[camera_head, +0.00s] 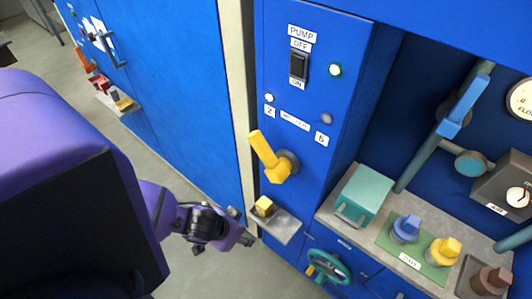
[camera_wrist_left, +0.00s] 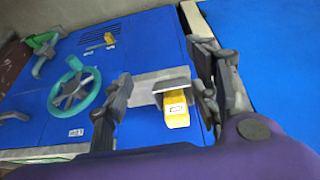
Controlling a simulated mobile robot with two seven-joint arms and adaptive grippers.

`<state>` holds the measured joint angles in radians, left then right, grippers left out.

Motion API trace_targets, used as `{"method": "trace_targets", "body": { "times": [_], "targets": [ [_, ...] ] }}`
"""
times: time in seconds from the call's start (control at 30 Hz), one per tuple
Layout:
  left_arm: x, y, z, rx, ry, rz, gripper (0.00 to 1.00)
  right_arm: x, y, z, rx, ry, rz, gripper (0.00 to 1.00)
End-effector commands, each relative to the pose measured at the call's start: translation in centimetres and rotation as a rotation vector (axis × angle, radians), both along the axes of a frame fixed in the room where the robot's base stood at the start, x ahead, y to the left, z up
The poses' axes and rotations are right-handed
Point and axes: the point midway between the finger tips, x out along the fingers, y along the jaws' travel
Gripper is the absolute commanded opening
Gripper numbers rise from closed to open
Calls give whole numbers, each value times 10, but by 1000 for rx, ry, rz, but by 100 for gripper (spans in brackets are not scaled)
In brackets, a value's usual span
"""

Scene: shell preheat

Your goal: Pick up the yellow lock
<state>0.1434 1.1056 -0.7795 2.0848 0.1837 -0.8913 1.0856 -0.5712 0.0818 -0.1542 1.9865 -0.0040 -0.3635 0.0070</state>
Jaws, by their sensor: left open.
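A yellow lock (camera_head: 264,205) sits on a small grey ledge (camera_head: 283,228) on the front of the blue pump panel, below a yellow lever handle. In the left wrist view the yellow lock (camera_wrist_left: 176,108) has a white label and shows between the fingers, nearer the right one. My left gripper (camera_head: 240,227) is open and just left of the ledge in the head view; it also shows in the left wrist view (camera_wrist_left: 162,88) with its fingers apart on either side of the lock. I cannot tell whether a finger touches it. My right gripper is not in view.
The yellow lever (camera_head: 267,158) juts out above the ledge. A teal handwheel (camera_head: 328,266) is below right. A green mat (camera_head: 401,252) holds a blue lock (camera_head: 406,228) and another yellow lock (camera_head: 444,250). A far ledge at upper left holds red and yellow items. Open floor lies left.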

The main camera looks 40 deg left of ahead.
Motion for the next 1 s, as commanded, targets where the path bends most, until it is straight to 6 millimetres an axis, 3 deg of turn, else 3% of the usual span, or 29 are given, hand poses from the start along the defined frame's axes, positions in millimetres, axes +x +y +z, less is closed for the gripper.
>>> {"method": "trace_targets", "body": {
  "times": [0.4,0.63,0.9,1.0],
  "targets": [
    [64,2,3,12,-1,10,55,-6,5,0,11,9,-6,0],
    [80,0,2,11,0,10,55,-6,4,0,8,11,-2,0],
    [122,-4,3,11,-2,9,55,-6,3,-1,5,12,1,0],
    [125,-4,-6,11,2,9,55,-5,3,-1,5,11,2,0]
  ]
}}
